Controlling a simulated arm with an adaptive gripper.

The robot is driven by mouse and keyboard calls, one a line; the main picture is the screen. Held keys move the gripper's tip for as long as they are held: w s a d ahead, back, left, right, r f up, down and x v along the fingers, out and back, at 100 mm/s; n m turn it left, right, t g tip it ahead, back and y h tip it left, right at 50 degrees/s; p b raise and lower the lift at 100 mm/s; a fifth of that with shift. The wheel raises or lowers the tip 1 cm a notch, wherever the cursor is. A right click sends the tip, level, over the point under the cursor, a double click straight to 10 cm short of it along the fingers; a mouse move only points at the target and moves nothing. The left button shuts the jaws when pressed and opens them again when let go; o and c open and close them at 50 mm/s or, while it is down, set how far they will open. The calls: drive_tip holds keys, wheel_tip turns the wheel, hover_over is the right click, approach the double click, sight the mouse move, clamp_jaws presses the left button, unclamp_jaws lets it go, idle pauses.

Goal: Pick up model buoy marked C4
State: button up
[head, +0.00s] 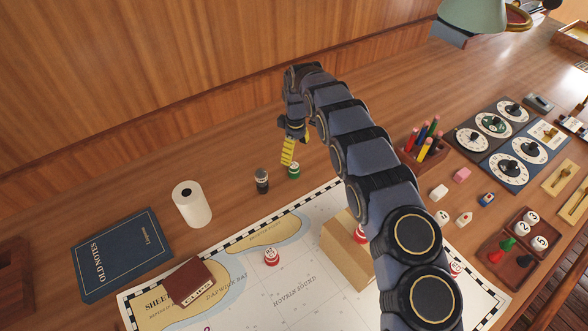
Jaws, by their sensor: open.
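A small green buoy (294,171) with a pale label stands on the bare wood just beyond the chart's top edge. A red buoy (271,257) stands on the chart, and another red buoy (361,234) shows partly beside my arm. A third red one (455,268) is at the chart's right. Their marks are too small to read, so I cannot tell which is C4. My gripper (293,160) is open and points down, its yellow-striped finger just above and left of the green buoy. Whether it touches the buoy is unclear.
A wooden block (345,249) stands on the chart (310,283) by my arm. A pencil box (424,149) is at right. The wood behind my gripper is clear.

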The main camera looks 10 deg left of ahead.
sight(294, 165)
drive_tip(key=f, duration=0.7)
drive_tip(key=shift+a+f, duration=0.2)
drive_tip(key=shift+f, duration=0.15)
drive_tip(key=shift+s, duration=0.1)
drive_tip(key=c, duration=1)
